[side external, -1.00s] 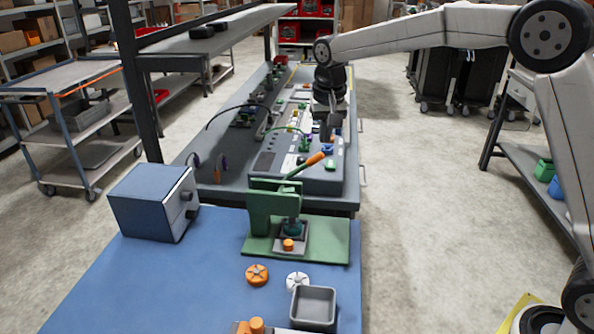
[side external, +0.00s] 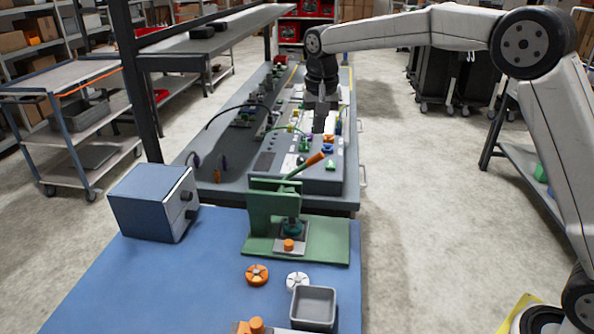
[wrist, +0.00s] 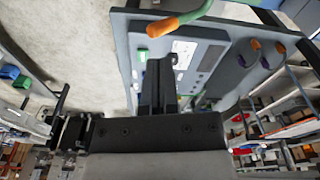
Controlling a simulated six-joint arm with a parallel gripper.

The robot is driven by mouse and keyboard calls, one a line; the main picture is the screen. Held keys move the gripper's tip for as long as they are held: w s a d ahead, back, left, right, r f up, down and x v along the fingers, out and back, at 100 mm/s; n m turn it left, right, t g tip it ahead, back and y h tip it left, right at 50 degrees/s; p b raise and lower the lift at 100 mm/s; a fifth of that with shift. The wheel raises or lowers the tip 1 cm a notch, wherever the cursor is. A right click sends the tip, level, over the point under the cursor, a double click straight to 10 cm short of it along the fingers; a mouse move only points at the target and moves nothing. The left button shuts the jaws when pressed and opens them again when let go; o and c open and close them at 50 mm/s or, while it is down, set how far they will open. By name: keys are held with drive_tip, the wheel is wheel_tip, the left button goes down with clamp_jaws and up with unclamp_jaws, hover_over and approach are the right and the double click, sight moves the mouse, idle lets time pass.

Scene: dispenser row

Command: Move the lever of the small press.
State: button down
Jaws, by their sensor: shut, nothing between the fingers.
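The small press is green (side external: 262,210) and stands on a green base on the blue table in the side view. Its lever (side external: 305,167) slants up to the right and ends in an orange grip. In the wrist view the orange grip (wrist: 162,27) and part of the green lever show at the top, beyond my fingertips. My gripper (side external: 319,128) is shut and empty, pointing down over the grey bench behind the press. A gap shows between the fingers (wrist: 158,68) and the orange grip in the wrist view.
A blue-grey box (side external: 152,203) stands left of the press. An orange disc (side external: 257,275), a white disc (side external: 297,281) and a grey bin (side external: 313,308) are in front. The grey bench (side external: 240,195) behind carries a panel with several small coloured parts.

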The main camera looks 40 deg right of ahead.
sight(317, 160)
drive_tip(key=shift+w+d+f, duration=0.1)
drive_tip(key=shift+w+f, duration=0.05)
drive_tip(key=shift+f, duration=1.5)
drive_tip(key=shift+w+d+f, duration=0.1)
drive_tip(key=shift+w+f, duration=0.05)
drive_tip(key=shift+f, duration=1.45)
drive_tip(key=shift+f, duration=1.85)
drive_tip(key=shift+r, duration=0.1)
drive_tip(key=shift+s+a, duration=0.1)
drive_tip(key=shift+s+a+r, duration=0.3)
drive_tip(key=shift+s+a, duration=0.05)
drive_tip(key=shift+s, duration=0.25)
drive_tip(key=shift+s+a+r, duration=0.25)
drive_tip(key=shift+s+a, duration=0.1)
drive_tip(key=shift+s, duration=0.25)
